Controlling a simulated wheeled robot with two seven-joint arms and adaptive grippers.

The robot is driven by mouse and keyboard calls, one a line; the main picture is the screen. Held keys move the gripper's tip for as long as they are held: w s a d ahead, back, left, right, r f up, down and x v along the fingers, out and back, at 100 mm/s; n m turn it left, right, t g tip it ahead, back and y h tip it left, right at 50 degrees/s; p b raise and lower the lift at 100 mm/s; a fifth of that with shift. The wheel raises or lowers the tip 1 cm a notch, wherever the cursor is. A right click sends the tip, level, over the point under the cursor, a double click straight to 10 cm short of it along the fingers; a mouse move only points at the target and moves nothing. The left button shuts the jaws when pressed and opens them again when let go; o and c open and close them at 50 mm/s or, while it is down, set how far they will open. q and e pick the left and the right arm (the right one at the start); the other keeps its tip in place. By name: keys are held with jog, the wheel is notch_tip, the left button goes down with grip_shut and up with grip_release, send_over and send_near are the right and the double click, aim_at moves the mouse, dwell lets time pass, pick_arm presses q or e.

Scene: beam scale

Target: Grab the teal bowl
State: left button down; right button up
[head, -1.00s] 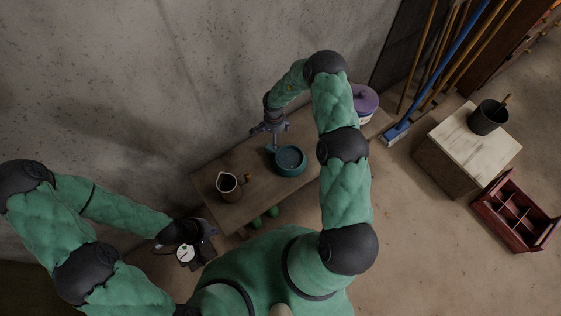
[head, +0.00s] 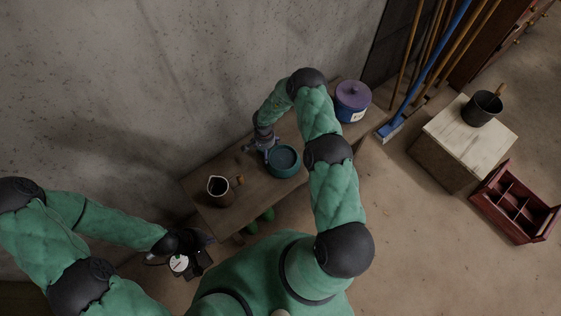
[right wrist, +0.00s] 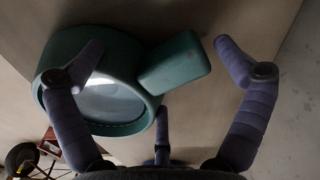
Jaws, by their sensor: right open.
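The teal bowl (head: 284,163), round with a stubby block handle, sits on the wooden bench. In the right wrist view the bowl (right wrist: 120,128) is at upper left, with its handle pointing right. My right gripper (head: 266,145) is at the bowl's handle side, against the wall side of the bench. In the right wrist view the right gripper (right wrist: 160,58) is open, its fingers spread on either side of the handle. One finger overlaps the bowl's opening; contact is unclear. My left gripper (head: 190,246) is low at left beside a white round dial (head: 179,263); its fingers are not clear.
On the bench (head: 233,218) stand a dark pitcher (head: 218,187) with a wooden handle and a purple-lidded tub (head: 352,101). Green round things (head: 266,215) show below the bench edge. A block with a black pot (head: 482,108) and a red crate (head: 515,204) stand at right.

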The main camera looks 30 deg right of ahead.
jog(key=shift+f, duration=0.1)
grip_shut()
dwell(0.4)
